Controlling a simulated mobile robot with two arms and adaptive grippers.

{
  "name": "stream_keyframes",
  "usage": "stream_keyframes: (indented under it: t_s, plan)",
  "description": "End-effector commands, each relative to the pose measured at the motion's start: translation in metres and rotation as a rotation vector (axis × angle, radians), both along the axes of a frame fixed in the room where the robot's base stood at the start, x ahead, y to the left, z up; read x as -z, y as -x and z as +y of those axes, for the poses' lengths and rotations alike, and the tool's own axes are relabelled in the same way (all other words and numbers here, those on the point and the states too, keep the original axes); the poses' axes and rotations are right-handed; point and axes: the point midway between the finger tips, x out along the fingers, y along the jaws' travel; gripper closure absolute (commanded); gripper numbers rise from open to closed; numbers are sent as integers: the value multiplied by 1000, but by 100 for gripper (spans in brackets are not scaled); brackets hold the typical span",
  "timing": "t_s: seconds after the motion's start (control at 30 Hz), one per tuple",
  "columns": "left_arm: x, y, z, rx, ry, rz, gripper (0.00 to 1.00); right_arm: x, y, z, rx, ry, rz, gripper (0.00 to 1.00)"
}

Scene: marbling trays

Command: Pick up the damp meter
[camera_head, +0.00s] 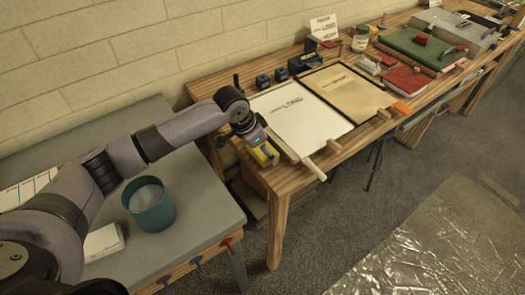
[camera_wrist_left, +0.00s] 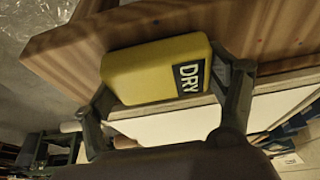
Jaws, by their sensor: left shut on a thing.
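The damp meter (camera_wrist_left: 145,70) is a yellow, rounded block with a dark label reading "DRY". In the left wrist view it sits between the two fingers of my left gripper (camera_wrist_left: 165,95), which is shut on it. In the head view the damp meter (camera_head: 265,154) shows at the left end of the wooden table, under my left gripper (camera_head: 262,147). I cannot tell whether it still touches the tabletop. My right gripper is not in view.
A white sheet (camera_head: 297,118) and a tan board (camera_head: 345,90) lie right of the meter, with wooden handles at their front edges. Small dark blocks (camera_head: 271,78) stand behind. A grey table at left holds a teal bucket (camera_head: 152,210).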

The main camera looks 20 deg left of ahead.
Motion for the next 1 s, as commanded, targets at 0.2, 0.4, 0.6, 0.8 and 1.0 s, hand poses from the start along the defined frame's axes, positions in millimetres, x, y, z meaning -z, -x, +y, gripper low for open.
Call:
stream_keyframes:
  t_s: [0.2,0.4,0.6,0.8,1.0]
  plan:
    - [-3,-1,0,0,1,-2,56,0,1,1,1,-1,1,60]
    - [-20,-1,-1,1,2,-5,56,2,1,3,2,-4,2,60]
    - [-64,-1,0,2,2,-7,56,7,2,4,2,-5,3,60]
    - [-124,-1,-1,2,2,-7,56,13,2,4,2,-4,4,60]
    - [-170,-1,-1,1,1,-4,56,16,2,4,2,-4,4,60]
